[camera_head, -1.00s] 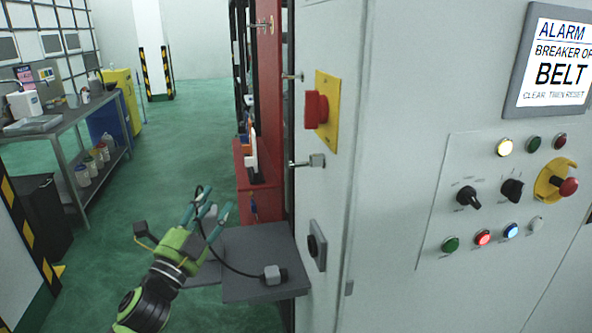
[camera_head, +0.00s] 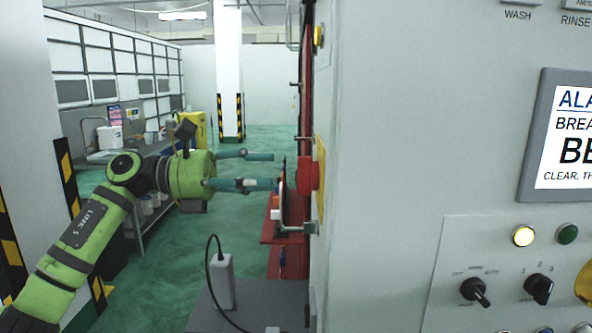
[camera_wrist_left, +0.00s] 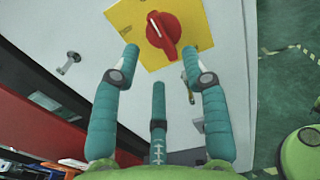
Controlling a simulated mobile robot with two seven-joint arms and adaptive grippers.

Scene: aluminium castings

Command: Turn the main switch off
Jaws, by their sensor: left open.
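The main switch is a red rotary knob (camera_head: 307,176) on a yellow plate (camera_head: 320,160), on the side face of the grey cabinet, seen edge-on in the head view. In the left wrist view the red knob (camera_wrist_left: 163,30) is at the top, its raised grip slightly tilted on the yellow plate (camera_wrist_left: 125,18). My left gripper (camera_head: 262,170) is open and empty, its fingers pointing at the knob. In the left wrist view its fingertips (camera_wrist_left: 160,56) spread to either side, just below the knob, and seem apart from it. My right gripper is not in view.
A metal latch (camera_head: 297,229) sticks out below the switch. A grey shelf (camera_head: 255,305) with a cabled white device (camera_head: 222,282) is below my arm. The cabinet front holds a control panel (camera_head: 455,255) and a screen (camera_head: 565,140). A bench stands at back left.

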